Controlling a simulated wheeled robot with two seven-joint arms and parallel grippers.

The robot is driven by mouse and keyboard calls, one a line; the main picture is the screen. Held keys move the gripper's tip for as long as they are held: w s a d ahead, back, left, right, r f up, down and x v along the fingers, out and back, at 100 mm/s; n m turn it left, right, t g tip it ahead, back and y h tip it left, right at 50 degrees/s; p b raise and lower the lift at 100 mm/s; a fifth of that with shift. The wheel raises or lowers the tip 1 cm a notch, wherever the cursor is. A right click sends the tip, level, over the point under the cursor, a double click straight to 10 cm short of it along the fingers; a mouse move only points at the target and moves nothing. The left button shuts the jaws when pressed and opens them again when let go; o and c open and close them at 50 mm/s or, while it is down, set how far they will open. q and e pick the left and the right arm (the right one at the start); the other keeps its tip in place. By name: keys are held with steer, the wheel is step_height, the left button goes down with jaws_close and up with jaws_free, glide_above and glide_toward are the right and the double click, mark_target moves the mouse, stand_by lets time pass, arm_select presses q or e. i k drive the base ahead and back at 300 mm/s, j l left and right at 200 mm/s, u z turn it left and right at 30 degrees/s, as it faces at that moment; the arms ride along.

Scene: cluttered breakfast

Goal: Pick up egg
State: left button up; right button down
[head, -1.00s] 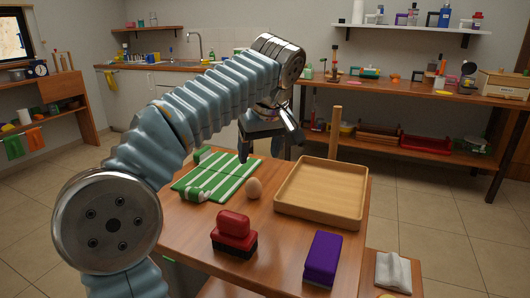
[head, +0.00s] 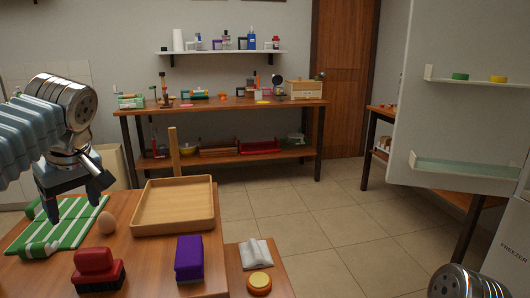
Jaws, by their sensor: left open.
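The brown egg (head: 107,222) sits on the wooden table (head: 150,262), at the right edge of the green and white striped cloth (head: 72,222). My left gripper (head: 72,205) is open and empty, with its fingers pointing down over the cloth, up and to the left of the egg in the picture. I see no contact with the egg. My right gripper is not in view; only a rounded metal part of mine shows at the bottom right.
A wooden tray (head: 172,228) lies right of the egg. A red and black block-like item (head: 97,268) and a purple block (head: 189,258) stand in front. An open fridge door (head: 460,110) stands at right.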

mark_target(106, 223)
steer(key=k, duration=1.2)
